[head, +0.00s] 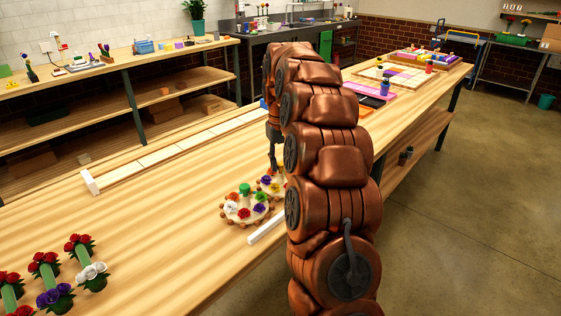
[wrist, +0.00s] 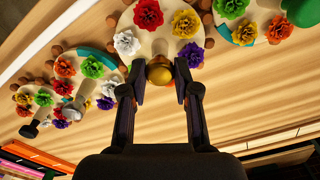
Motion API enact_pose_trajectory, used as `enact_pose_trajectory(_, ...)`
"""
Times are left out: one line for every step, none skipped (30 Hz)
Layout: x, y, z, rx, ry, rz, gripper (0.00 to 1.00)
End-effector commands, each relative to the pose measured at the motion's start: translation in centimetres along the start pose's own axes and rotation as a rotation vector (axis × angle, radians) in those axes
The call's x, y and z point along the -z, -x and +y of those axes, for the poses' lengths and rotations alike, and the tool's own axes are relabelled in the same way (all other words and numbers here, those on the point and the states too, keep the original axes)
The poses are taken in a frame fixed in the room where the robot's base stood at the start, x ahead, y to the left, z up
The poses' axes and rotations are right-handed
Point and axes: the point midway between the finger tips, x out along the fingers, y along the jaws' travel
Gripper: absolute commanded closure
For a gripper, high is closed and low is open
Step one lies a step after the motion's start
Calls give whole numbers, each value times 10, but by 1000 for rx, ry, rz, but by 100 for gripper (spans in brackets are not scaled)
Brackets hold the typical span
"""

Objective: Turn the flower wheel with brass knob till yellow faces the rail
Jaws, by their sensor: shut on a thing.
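The flower wheel with the brass knob (wrist: 159,70) is at the top centre of the wrist view, partly cut off by the edge. It is a pale round disc (wrist: 160,40) with red (wrist: 148,14), yellow (wrist: 185,22), white (wrist: 126,42) and purple (wrist: 191,55) flowers. The yellow flower is at its upper right in that view. My gripper (wrist: 161,76) is shut on the brass knob, one finger on each side. In the head view, my arm hides most of this area. A long white rail (head: 165,152) runs along the back of the table; a short white bar (head: 267,227) lies near the front edge.
A wheel with a green knob (head: 245,189) stands close by; its knob also shows in the wrist view (wrist: 301,12). Wheels with a silver knob (wrist: 73,111) and a dark knob (wrist: 30,130) are on the other side. Potted flowers (head: 55,296) stand at the table's near left.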

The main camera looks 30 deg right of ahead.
Motion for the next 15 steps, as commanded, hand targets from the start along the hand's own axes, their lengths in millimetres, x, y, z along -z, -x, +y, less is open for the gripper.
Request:
enact_pose_trajectory(1, 1, 0, 0, 43, 4, 100)
enact_pose_trajectory(1, 2, -1, 0, 72, 4, 100)
enact_pose_trajectory(1, 2, -1, 0, 109, 4, 100)
enact_pose_trajectory(1, 2, -1, 0, 138, 4, 100)
enact_pose_trajectory(1, 2, -1, 0, 167, 4, 100)
enact_pose_trajectory(1, 2, -1, 0, 204, 5, 100)
enact_pose_trajectory(1, 2, -1, 0, 233, 5, 100)
enact_pose_trajectory(1, 2, -1, 0, 261, 5, 100)
enact_pose_trajectory(1, 2, 0, -1, 299, 5, 100)
enact_pose_trajectory(1, 2, 0, -1, 327, 5, 100)
enact_pose_trajectory(1, 2, 0, 0, 356, 5, 100)
enact_pose_trajectory(1, 2, 0, 0, 393, 5, 100)
enact_pose_trajectory(1, 2, 0, 0, 422, 5, 100)
enact_pose_trajectory(1, 2, 0, 0, 451, 6, 100)
enact_pose_trajectory(1, 2, -1, 0, 489, 6, 100)
